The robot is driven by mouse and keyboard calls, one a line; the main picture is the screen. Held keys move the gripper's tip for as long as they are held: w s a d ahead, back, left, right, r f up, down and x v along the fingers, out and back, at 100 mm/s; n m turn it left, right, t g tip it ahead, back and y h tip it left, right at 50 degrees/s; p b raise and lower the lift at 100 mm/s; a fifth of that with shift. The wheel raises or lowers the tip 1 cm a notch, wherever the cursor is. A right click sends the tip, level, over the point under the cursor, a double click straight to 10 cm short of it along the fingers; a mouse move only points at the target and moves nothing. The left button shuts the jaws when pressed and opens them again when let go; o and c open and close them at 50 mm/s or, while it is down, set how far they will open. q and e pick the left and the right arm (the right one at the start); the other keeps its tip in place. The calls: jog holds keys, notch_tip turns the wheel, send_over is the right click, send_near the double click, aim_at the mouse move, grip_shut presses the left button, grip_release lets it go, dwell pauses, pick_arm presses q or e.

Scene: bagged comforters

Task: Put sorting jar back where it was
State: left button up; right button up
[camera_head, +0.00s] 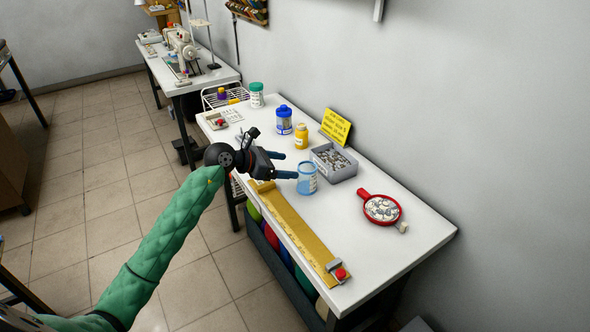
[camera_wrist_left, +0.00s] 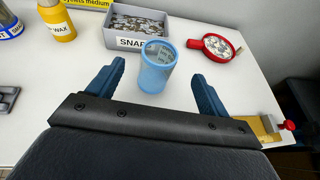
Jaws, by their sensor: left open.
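In the left wrist view the jar (camera_wrist_left: 157,68) stands just beyond and between the two blue fingers. My left gripper (camera_head: 292,164) is open and empty, with its fingers pointing at the jar from the left. In the left wrist view the left gripper (camera_wrist_left: 157,88) shows a wide gap between its fingers. The jar does not appear gripped. My right gripper is not in view.
A grey bin labelled SNAP (camera_wrist_left: 133,27) stands close behind the jar. A red-rimmed magnifier-shaped dish (camera_head: 381,208) lies to the right. A yellow ruler (camera_head: 290,228) runs along the front edge. A yellow bottle (camera_head: 301,136), blue-lidded jar (camera_head: 284,120) and yellow sign (camera_head: 336,126) stand behind.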

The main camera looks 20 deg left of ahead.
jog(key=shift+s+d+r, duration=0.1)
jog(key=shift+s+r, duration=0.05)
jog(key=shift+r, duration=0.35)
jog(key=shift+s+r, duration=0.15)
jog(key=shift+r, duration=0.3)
